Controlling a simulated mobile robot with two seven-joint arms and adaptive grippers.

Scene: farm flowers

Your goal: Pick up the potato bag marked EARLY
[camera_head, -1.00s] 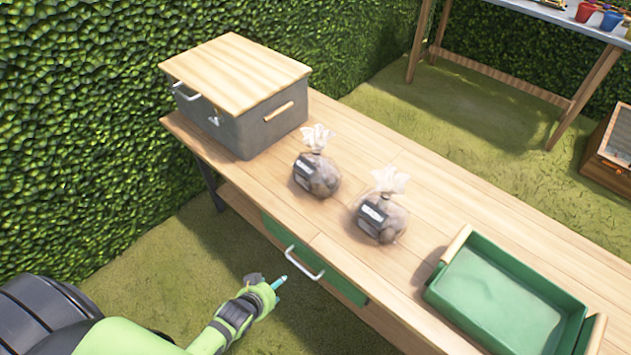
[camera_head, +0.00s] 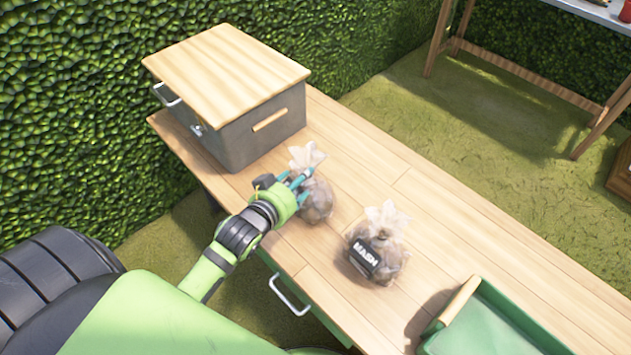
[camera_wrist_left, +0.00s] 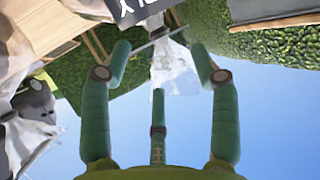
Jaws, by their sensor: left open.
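Two clear bags of potatoes stand on the wooden bench. The right one (camera_head: 377,248) has a dark label reading MASH. The left one (camera_head: 318,203) is by the grey chest, its label hidden behind my left gripper (camera_head: 297,181) in the head view. My left gripper is open at that bag's near side, its fingertips close to the gathered neck. In the left wrist view the clear bag top (camera_wrist_left: 173,70) shows between the spread fingers of my left gripper (camera_wrist_left: 160,58). A dark label (camera_wrist_left: 138,8) is cut off at the top edge; only part of its lettering shows, including a Y.
A grey chest with a wooden lid (camera_head: 250,130) stands close behind the left bag. A green tray (camera_head: 490,325) is at the bench's lower right. The bench (camera_head: 440,215) is clear beyond the MASH bag. A drawer handle (camera_head: 290,297) sticks out in front.

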